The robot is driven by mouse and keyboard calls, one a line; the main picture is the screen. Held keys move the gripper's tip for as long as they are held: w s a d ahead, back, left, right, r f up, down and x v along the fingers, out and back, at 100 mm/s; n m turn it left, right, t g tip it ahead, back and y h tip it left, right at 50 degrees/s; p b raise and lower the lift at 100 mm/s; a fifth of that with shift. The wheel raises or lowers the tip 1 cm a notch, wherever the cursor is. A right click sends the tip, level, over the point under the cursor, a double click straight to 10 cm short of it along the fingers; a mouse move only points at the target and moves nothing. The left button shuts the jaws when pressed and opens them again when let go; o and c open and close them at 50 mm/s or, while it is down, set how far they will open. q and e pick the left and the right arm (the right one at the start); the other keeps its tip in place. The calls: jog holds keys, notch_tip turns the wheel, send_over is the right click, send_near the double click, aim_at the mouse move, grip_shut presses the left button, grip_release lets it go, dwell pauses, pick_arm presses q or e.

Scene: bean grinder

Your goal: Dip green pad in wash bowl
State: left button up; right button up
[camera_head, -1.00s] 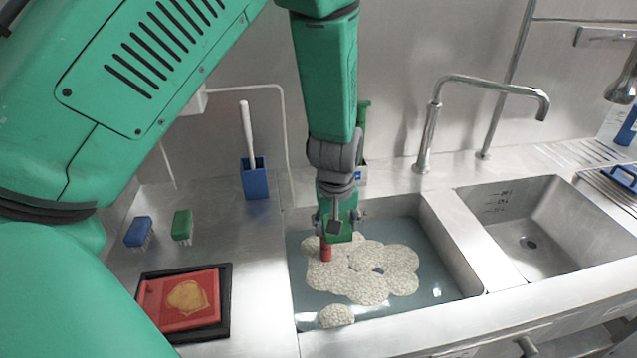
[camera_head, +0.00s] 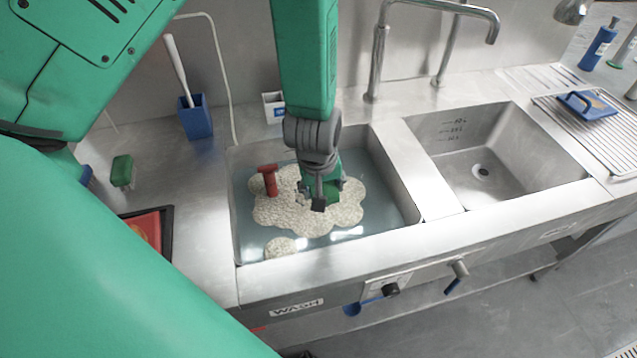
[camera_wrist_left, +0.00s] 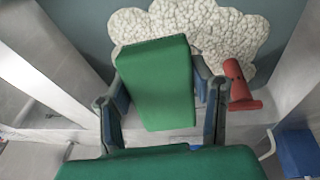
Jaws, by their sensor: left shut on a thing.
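The wash bowl (camera_head: 245,225) is the left sink basin, with "WASH" lettered on its front. It holds bluish water with white foam (camera_head: 275,212). My left gripper (camera_head: 318,203) is over the foam in the head view. In the left wrist view my left gripper (camera_wrist_left: 163,105) is shut on the green pad (camera_wrist_left: 155,85), a flat green block between its two fingers. The pad shows only as a small green patch in the head view (camera_head: 325,192). I cannot tell whether it touches the foam or water. My right gripper is not in view.
A red handled thing (camera_head: 269,180) stands in the foam left of the gripper. The right basin (camera_head: 475,165) is empty. A tap (camera_head: 378,65) rises behind the basins. A blue pad (camera_head: 588,105) lies on the drainer. A green brush (camera_head: 122,170) and blue holder (camera_head: 195,118) stand left.

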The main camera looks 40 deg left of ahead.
pick_arm(q)
jog(key=shift+d+f+b, duration=0.25)
jog(key=shift+f+b, duration=0.6)
jog(key=shift+f, duration=0.35)
jog(key=shift+s+d+f+b+x, duration=0.35)
jog(key=shift+s+b+x, duration=0.75)
jog(key=shift+b+x, duration=2.8)
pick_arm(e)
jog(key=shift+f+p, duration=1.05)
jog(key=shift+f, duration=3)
pick_arm(q)
jog(key=r+p, duration=0.3)
jog(key=p, duration=0.1)
jog(key=a+r+p, duration=0.1)
jog(key=r+p, duration=0.7)
jog(key=shift+w+a+r, duration=0.1)
jog(key=shift+w+a, duration=0.05)
jog(key=shift+a, duration=0.1)
jog(key=p+v, duration=0.1)
jog(key=v, duration=0.1)
jog(key=w+p+v, duration=0.1)
jog(key=p+v, duration=0.1)
jog(key=shift+p, duration=0.3)
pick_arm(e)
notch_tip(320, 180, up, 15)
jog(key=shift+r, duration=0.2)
